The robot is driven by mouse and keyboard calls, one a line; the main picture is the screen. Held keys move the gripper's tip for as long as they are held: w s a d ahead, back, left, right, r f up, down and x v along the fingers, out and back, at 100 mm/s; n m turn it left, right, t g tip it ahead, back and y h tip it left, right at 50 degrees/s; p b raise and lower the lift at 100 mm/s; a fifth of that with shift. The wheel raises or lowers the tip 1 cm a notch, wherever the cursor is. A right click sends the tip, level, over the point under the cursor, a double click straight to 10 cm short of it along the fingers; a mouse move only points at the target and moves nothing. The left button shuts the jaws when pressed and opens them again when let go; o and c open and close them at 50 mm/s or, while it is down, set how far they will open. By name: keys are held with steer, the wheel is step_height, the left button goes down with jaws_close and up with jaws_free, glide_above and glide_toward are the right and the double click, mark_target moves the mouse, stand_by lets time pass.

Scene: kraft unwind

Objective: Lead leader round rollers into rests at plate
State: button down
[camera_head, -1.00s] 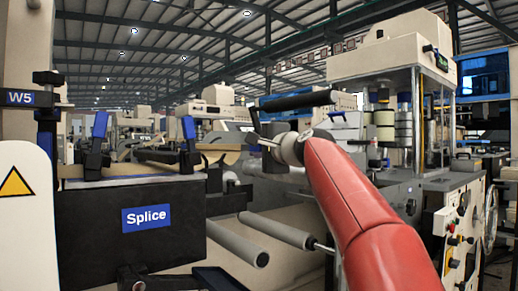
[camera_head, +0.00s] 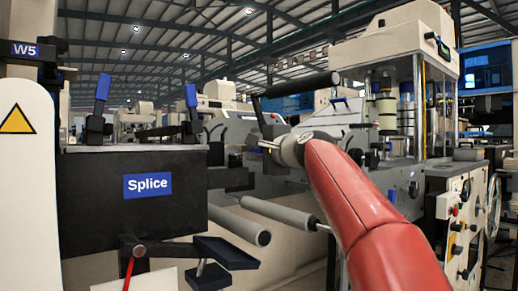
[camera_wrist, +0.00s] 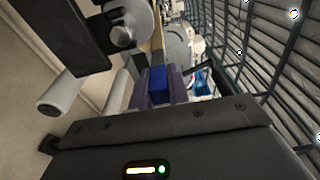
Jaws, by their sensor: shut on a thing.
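My gripper (camera_head: 266,147) is at the end of my red arm, right of the black splice plate (camera_head: 80,190) and above two grey rollers (camera_head: 278,212). In the wrist view its dark fingers (camera_wrist: 157,88) are shut on a small blue block (camera_wrist: 158,78). A narrow tan strip (camera_wrist: 157,40), perhaps the leader, shows beyond the block; its path round the rollers cannot be made out. Two grey rollers also show left of the fingers in the wrist view (camera_wrist: 62,94). Two blue levers (camera_head: 102,90) (camera_head: 191,97) stand upright at the plate. I cannot single out the rests.
Black trays (camera_head: 226,253) and a red-handled lever (camera_head: 128,272) stick out below the plate. A cream machine with a control panel (camera_head: 462,225) stands at the right. A white panel with a warning sign (camera_head: 16,121) bounds the left.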

step_height(320, 180, down, 15)
steer(key=b, duration=0.6)
steer(key=shift+f+b, duration=0.2)
steer(key=shift+b, duration=0.2)
step_height(320, 180, down, 14)
steer(key=shift+f, duration=0.25)
stand_by(0.8)
steer(key=shift+f, duration=0.1)
